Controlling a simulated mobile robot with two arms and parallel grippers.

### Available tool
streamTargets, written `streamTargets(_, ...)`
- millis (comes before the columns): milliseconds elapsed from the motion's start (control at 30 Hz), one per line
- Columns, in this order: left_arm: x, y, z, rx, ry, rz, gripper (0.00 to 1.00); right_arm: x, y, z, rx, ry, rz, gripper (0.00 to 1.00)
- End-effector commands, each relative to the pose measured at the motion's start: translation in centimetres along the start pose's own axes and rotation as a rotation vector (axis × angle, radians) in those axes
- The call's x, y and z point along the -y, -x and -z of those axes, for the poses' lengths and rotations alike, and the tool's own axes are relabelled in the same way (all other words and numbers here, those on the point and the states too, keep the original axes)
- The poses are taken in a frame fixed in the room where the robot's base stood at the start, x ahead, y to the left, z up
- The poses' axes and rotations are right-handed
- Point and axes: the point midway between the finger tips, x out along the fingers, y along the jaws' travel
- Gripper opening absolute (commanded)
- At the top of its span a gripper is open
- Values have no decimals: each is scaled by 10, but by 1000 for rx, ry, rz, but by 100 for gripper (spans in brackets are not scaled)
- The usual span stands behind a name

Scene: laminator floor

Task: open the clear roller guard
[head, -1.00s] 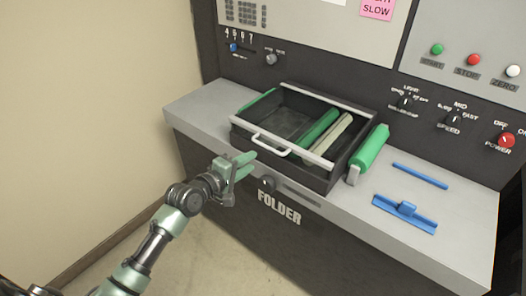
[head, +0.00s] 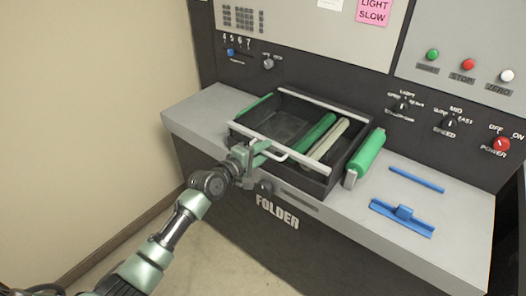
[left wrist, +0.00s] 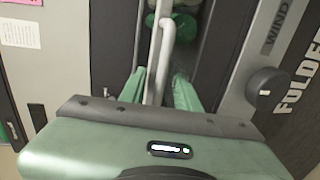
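The clear roller guard lies over the dark roller box on the grey shelf; its pale front rail (head: 263,138) and pale bar handle (head: 291,155) show. It looks closed, though its clear panel is hard to make out. Green and cream rollers (head: 327,137) show beneath it. My left gripper (head: 258,152) is at the left end of the handle, at the front of the box. In the left wrist view the handle (left wrist: 154,60) runs between my two open green fingers (left wrist: 158,88); I cannot tell whether either touches it. My right gripper is not in view.
A green roller (head: 365,156) lies right of the box. A blue strip (head: 416,179) and a blue scraper-like tool (head: 402,216) lie on the right of the shelf. A dark knob (head: 264,188) sticks out below my left gripper. The control panel stands behind.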

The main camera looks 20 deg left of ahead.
Motion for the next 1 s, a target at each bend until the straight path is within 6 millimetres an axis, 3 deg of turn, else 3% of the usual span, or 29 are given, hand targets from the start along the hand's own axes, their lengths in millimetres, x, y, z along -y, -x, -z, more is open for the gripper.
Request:
streamTargets(33, 0, 0, 0, 0, 0, 0, 30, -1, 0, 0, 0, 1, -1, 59)
streamTargets(133, 0, 0, 0, 0, 0, 0, 2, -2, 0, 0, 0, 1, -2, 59)
streamTargets(167, 0, 0, 0, 0, 0, 0, 0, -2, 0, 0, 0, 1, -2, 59)
streamTargets(1000, 0, 0, 0, 0, 0, 1, 0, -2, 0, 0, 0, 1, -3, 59)
